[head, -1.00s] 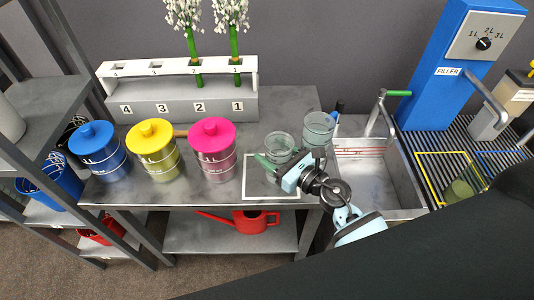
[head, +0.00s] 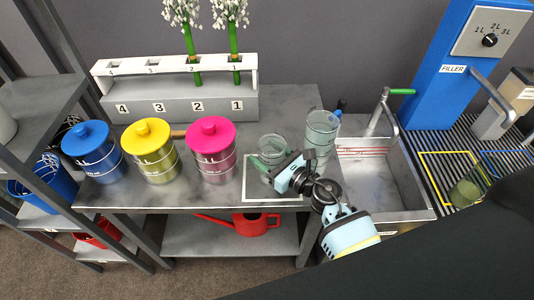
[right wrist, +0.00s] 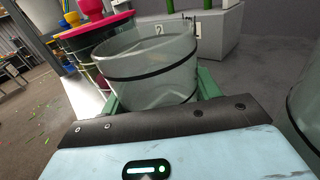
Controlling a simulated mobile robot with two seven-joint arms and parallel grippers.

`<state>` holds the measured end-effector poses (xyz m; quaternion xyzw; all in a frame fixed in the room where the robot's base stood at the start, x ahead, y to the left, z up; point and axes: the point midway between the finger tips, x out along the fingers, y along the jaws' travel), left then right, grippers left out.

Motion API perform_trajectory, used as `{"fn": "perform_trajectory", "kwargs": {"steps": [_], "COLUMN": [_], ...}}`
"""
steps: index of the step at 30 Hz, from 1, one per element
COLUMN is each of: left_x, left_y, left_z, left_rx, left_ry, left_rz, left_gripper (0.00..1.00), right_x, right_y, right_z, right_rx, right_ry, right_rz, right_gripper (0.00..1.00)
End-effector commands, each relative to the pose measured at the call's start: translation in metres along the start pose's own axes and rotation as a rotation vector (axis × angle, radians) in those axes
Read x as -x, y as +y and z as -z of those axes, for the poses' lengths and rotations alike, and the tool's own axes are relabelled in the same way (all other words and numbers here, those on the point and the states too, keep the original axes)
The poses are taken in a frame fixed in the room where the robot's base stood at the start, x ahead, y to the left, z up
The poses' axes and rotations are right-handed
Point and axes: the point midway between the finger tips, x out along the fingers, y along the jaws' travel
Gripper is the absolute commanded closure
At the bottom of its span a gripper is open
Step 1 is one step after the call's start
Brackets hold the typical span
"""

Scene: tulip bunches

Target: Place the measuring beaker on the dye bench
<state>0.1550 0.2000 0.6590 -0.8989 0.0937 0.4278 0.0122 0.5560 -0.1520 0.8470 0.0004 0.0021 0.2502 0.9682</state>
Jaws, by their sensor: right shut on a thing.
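The measuring beaker (head: 271,146) is a clear, upright cup with dark bands. It is over the white-outlined square on the grey dye bench (head: 290,103); I cannot tell whether its base touches the top. My right gripper (head: 268,164) is shut on it, with green fingers on either side. In the right wrist view the beaker (right wrist: 150,62) stands between the fingers, its rim open and its base hidden by the gripper. A second, taller clear vessel (head: 321,130) stands just right of it. My left gripper is not in view.
Blue (head: 93,155), yellow (head: 152,152) and magenta (head: 212,152) lidded cans stand left on the bench. A numbered white rack (head: 180,100) with flower stems is behind. A sink (head: 390,180) and blue filler (head: 440,80) are on the right.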

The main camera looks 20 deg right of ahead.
Motion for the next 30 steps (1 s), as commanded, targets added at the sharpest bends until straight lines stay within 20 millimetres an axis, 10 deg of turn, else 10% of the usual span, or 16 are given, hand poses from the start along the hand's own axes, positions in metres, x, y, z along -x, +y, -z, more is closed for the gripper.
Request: {"fn": "perform_trajectory", "kwargs": {"steps": [6, 7, 11, 23, 30], "left_x": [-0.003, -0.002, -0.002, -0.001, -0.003], "left_y": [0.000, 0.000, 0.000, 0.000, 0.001], "left_z": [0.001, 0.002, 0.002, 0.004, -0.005], "left_rx": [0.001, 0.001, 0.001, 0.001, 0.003], "left_ry": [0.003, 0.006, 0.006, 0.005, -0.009], "left_rz": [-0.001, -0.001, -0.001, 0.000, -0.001], "left_gripper": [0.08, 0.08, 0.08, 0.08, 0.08], "right_x": [0.000, 0.000, 0.000, 0.000, 0.042], "right_y": [0.000, 0.000, 0.000, 0.000, 0.000], "right_z": [0.005, 0.004, 0.003, -0.004, 0.003], "right_rx": [0.000, 0.000, 0.000, 0.001, 0.002], "right_ry": [0.002, 0.001, 0.000, -0.002, 0.006], "right_rz": [0.000, 0.000, 0.000, 0.000, 0.001], "right_gripper": [0.73, 0.35, 0.18, 0.17, 0.17]}}
